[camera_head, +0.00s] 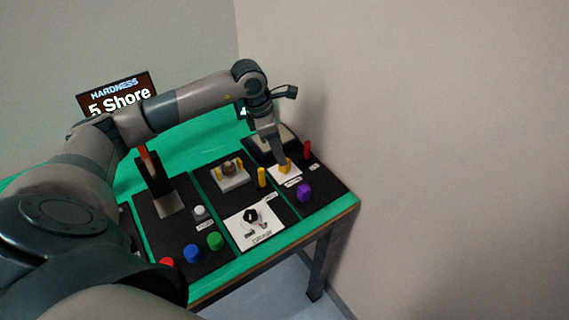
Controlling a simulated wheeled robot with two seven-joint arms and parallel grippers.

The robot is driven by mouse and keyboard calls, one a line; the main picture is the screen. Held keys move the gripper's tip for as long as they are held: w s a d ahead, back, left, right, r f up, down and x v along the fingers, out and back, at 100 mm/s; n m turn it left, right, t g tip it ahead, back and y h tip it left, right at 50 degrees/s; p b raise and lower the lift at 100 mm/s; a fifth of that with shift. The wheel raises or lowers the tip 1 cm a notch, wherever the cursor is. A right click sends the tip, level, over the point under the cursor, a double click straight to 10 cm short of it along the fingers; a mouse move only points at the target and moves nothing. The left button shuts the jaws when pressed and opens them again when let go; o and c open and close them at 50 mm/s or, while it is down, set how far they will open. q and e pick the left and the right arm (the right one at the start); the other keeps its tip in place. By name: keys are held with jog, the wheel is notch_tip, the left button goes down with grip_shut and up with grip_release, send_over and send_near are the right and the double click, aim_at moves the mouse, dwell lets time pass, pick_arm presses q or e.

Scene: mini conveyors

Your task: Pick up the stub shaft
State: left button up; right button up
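My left gripper (282,163) reaches down over the far right of the table. Its fingertips are at a yellow piece (287,168) on a small white plate (283,176). The fingers partly cover this piece, and I cannot tell whether they are closed on it. A yellow upright peg (262,177) stands just left of the white plate. A red upright peg (307,150) stands to its right. Which piece is the stub shaft is not clear from this view. My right gripper is not in view.
A purple knob (304,192) stands in front of the gripper. A white block with a brown round part (229,174) and a printed white card (243,232) lie to the left. Green (215,241) and blue (192,253) knobs are near the front edge. A wall stands close on the right.

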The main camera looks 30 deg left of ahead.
pick_arm(q)
jog(key=shift+d+f+p, duration=0.25)
jog(key=shift+f+p, duration=0.15)
jog(key=shift+p, duration=0.1)
jog(key=p+x, duration=0.1)
jog(key=x, duration=0.1)
jog(key=p+x, duration=0.1)
jog(key=shift+d+f, duration=0.3)
jog(key=shift+f, duration=0.35)
grip_shut()
